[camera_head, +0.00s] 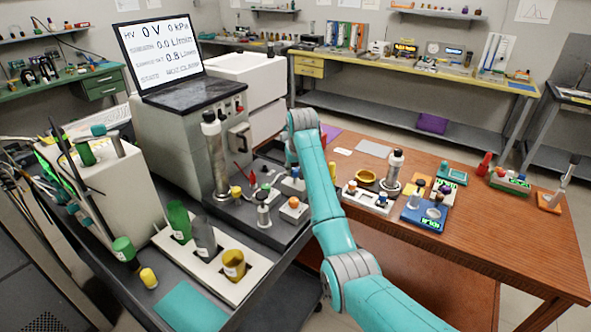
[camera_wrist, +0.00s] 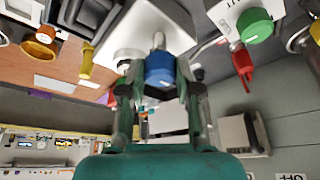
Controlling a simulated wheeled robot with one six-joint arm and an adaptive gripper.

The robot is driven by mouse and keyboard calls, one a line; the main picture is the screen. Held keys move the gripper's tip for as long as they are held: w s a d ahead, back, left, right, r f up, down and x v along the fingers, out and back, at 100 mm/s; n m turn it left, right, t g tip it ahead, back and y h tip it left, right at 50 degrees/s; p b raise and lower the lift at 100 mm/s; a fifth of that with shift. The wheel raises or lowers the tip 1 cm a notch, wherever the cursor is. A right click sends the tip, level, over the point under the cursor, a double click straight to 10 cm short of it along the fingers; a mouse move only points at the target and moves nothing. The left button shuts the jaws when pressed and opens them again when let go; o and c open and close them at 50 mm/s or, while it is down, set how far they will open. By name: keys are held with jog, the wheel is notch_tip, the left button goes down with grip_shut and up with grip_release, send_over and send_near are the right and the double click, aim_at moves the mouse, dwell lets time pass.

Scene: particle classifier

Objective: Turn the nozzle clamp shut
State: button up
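In the wrist view a blue knob (camera_wrist: 159,70) on a metal stem stands on a white plate (camera_wrist: 128,38). The fingers of my gripper (camera_wrist: 160,84) lie on either side of it, very close. Whether they press on it or are only around it, I cannot tell. In the head view my arm comes in from the lower right and bends down over the bench, so my gripper is hidden behind its links. A small blue knob (camera_head: 295,172) shows just left of the arm. I cannot tell for certain which part is the nozzle clamp.
Near the gripper in the wrist view are a red lever (camera_wrist: 242,62), a green cap (camera_wrist: 254,26) and a yellow piece (camera_wrist: 86,60). In the head view a metal cylinder (camera_head: 215,160) stands close left of the arm. A wooden table (camera_head: 490,230) with small instruments lies to the right.

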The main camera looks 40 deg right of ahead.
grip_shut()
jog(key=shift+m, duration=0.3)
jog(key=m+g+h, duration=0.1)
jog(key=m, duration=0.2)
jog(key=shift+a+m, duration=0.15)
jog(key=shift+m, duration=0.15)
jog(key=m, duration=0.2)
jog(key=m+g+h, duration=0.1)
jog(key=m, duration=0.1)
jog(key=shift+w+m+g, duration=0.15)
jog(key=shift+m+g, duration=0.15)
jog(key=m, duration=0.2)
jog(key=m+g, duration=0.1)
jog(key=m, duration=0.1)
jog(key=shift+w+g, duration=0.1)
jog(key=shift+g, duration=0.2)
jog(key=m+g, duration=0.1)
jog(key=m, duration=0.4)
jog(key=shift+g, duration=0.4)
